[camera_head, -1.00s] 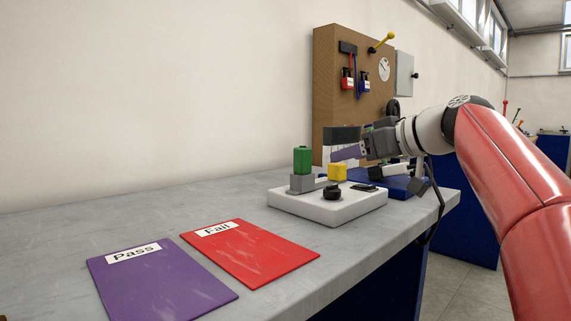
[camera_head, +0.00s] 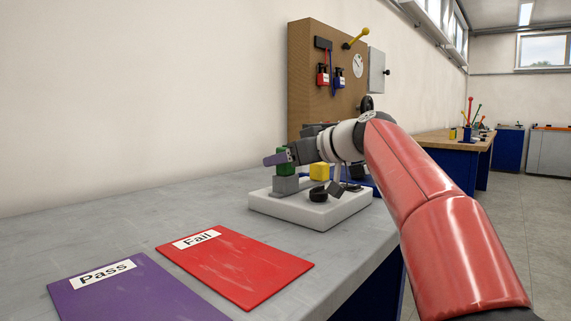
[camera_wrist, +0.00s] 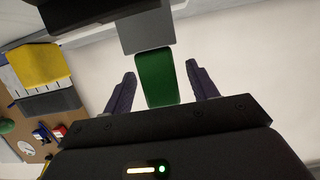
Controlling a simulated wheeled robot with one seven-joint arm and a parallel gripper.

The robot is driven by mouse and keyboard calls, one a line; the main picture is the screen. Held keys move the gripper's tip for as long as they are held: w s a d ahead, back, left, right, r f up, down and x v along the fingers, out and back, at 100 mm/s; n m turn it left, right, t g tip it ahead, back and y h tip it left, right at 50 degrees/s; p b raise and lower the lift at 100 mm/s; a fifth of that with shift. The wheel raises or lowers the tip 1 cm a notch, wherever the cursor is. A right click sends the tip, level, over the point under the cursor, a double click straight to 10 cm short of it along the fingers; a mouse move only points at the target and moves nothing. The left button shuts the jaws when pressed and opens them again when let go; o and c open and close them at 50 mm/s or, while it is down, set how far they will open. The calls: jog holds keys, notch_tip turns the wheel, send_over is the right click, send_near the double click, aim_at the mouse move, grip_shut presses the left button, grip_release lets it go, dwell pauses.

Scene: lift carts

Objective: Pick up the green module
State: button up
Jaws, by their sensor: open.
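The green module (camera_wrist: 157,78) stands upright on a grey block (camera_head: 286,184) at the left end of the white tester base (camera_head: 300,208). In the head view the green module (camera_head: 284,168) is partly hidden by my gripper (camera_head: 276,158). In the wrist view my gripper (camera_wrist: 160,88) is open, with one purple finger on each side of the module. A gap shows between the module and each finger. The grey block (camera_wrist: 145,30) is above the module in that picture.
A yellow block (camera_head: 319,171) and a black knob (camera_head: 318,194) are on the tester base, close to my arm. The red Fail mat (camera_head: 240,265) and purple Pass mat (camera_head: 135,295) lie in front on the grey bench. A pegboard (camera_head: 310,75) stands behind.

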jog(key=shift+c, duration=0.5)
jog(key=c, duration=1)
